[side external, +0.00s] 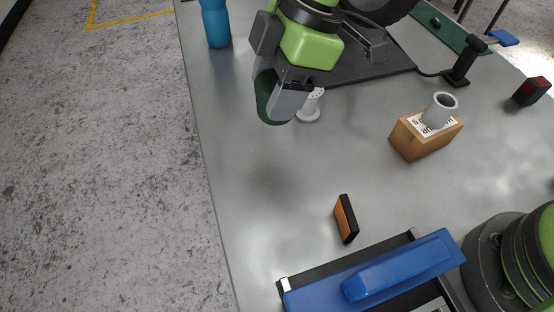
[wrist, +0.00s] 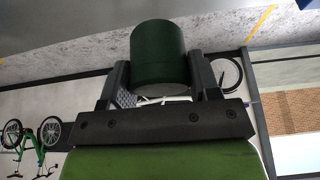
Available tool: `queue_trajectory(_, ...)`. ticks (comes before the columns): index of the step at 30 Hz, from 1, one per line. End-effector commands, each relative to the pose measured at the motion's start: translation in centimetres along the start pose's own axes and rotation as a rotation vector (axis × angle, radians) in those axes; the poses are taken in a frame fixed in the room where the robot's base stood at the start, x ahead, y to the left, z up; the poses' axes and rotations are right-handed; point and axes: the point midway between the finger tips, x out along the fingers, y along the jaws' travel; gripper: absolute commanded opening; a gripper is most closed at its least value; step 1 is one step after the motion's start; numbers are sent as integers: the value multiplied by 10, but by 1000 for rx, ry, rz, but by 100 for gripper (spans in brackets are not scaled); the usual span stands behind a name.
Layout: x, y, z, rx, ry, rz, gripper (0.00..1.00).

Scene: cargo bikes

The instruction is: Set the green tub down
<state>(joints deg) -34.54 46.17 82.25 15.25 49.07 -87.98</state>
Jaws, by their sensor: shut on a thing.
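The dark green tub (side external: 264,97) is held by my gripper (side external: 280,97) above the grey table (side external: 280,200), toward its left edge in the side view. One finger hides part of the tub there. In the wrist view the green tub (wrist: 158,55) sits between the two fingers of my gripper (wrist: 160,80), which are shut on it. A soft dark shadow lies on the table below and in front of it. The gap between tub and table cannot be measured from these views.
A white spool-like piece (side external: 310,106) stands just right of the tub. A cardboard box (side external: 424,137) carries a grey cup (side external: 440,109). A blue bottle (side external: 215,22) stands at the back left. An orange-black block (side external: 346,218) and blue-lidded case (side external: 375,275) are in front. The table's left middle is clear.

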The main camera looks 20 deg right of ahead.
Motion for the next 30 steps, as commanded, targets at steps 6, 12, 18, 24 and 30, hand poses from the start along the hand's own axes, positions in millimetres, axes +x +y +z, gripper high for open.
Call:
queue_trajectory(6, 27, 0, 12, 3, -1, 0, 30)
queue_trajectory(12, 61, 0, 26, 5, -3, -2, 30)
queue_trajectory(18, 82, 1, 35, 5, 0, 2, 30)
queue_trajectory(24, 110, 1, 47, 5, -2, 1, 30)
queue_trajectory(30, 119, 1, 50, 4, 0, 4, 30)
